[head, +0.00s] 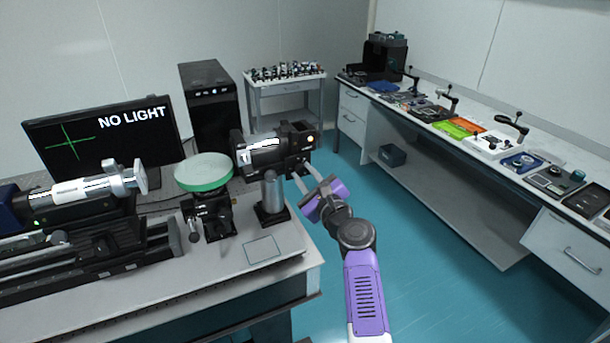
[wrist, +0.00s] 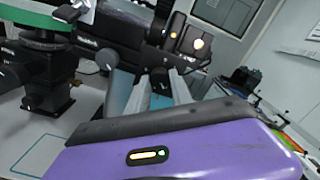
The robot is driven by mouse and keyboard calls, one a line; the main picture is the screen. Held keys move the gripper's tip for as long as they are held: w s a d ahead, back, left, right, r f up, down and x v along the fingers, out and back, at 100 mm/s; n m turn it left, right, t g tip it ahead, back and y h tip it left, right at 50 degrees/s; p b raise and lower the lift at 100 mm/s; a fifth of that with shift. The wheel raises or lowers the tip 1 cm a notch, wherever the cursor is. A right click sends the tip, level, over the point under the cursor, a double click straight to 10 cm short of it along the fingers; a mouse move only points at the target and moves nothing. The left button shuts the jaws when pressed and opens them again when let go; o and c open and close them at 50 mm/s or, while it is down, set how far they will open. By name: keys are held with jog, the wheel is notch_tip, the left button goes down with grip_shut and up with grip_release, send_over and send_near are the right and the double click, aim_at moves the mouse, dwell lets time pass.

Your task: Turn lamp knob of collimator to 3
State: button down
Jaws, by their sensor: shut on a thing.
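The collimator (head: 262,154) is a black cylinder with a pale label, held level on a grey post (head: 272,190) on the left table. Its lamp housing is at the right end, with a small glowing spot (head: 311,138) that also shows in the wrist view (wrist: 198,44). My gripper (head: 304,173) reaches up to the underside of this end from the lower right. In the wrist view its two grey fingers (wrist: 158,88) close on a small dark lamp knob (wrist: 160,76). The fingers hide most of the knob, and its scale numbers cannot be read.
The monitor (head: 105,135) shows a green cross and "NO LIGHT". A green-rimmed round plate (head: 204,172) on a stage stands left of the collimator. A telescope-like instrument (head: 85,188) is further left. A long bench (head: 440,140) with tools is at right; blue floor (head: 430,260) between is clear.

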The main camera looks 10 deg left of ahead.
jog(key=c, duration=1.1)
grip_release()
jog(key=shift+p+v, duration=0.55)
jog(key=shift+v, duration=3.35)
jog(key=shift+f, duration=0.1)
